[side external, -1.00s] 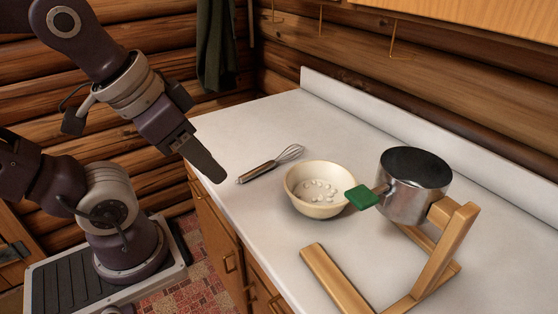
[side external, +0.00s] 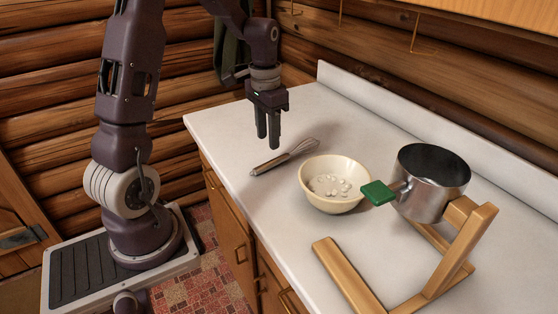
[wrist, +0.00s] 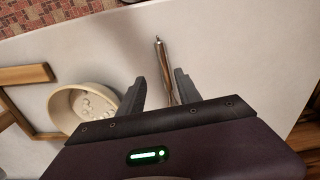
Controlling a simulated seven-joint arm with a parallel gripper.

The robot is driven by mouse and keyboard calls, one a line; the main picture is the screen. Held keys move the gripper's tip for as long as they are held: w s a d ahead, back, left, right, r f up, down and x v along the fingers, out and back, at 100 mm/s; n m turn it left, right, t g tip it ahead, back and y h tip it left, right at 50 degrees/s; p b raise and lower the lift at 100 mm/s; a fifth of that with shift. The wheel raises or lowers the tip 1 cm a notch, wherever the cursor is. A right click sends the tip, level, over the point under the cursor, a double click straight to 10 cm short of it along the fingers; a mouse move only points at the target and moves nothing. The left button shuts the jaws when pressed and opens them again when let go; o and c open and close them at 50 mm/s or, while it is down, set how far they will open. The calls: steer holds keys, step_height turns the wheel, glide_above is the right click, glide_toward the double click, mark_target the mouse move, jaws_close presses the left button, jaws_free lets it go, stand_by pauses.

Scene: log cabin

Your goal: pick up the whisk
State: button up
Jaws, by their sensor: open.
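The whisk (side external: 284,157) lies on the white countertop, to the left of the cream bowl, its dark handle toward the counter's front edge and its wire end toward the wall. My gripper (side external: 268,143) points down above the whisk, open and empty. In the wrist view the whisk handle (wrist: 162,62) shows between the two fingers of my gripper (wrist: 160,85), nearer the right finger. The wire end is hidden there by the gripper body. The fingers look above the counter, and I cannot tell the exact height.
The cream bowl (side external: 334,201) with several white pieces stands close to the whisk's right. A steel pot (side external: 428,190) with a green handle (side external: 377,192) sits by a wooden stand (side external: 440,262) farther right. The white countertop (side external: 225,122) is clear to the left.

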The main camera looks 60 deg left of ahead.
mark_target(268, 164)
steer(key=f, duration=0.6)
steer(key=a+f, duration=0.1)
steer(key=f, duration=0.2)
steer(key=shift+w, duration=0.15)
steer(key=shift+r, duration=0.1)
jaws_close()
